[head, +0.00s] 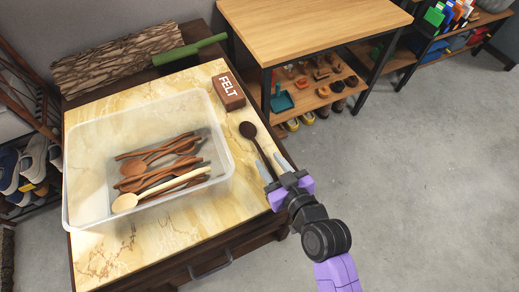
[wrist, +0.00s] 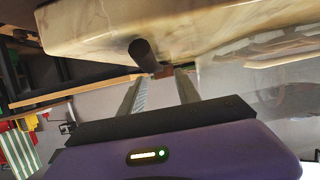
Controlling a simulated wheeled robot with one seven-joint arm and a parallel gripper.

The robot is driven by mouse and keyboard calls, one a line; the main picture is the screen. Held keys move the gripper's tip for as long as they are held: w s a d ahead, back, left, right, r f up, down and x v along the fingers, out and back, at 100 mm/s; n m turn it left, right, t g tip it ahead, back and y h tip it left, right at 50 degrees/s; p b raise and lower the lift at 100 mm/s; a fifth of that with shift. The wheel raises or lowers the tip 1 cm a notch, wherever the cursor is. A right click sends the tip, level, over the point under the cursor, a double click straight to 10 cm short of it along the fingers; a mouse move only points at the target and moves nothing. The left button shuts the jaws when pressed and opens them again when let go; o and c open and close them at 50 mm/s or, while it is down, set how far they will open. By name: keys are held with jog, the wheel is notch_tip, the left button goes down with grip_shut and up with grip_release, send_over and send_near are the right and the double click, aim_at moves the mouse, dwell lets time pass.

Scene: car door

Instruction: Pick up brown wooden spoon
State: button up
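A dark brown wooden spoon (head: 248,130) lies at the right edge of the marble-topped table, its handle pointing toward my gripper (head: 273,164). Several reddish-brown spoons and a pale spoon (head: 125,203) lie in a clear plastic bin (head: 88,150) on the table.
A brown box marked FELT (head: 228,91) stands near the spoon's bowl. A green tool (head: 189,49) and a bark log (head: 115,66) lie at the back. A wooden bench with shelves (head: 315,35) stands behind. The floor at right is clear.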

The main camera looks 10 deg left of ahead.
aim_at(263, 154)
jog(key=shift+x, duration=2.7)
grip_shut()
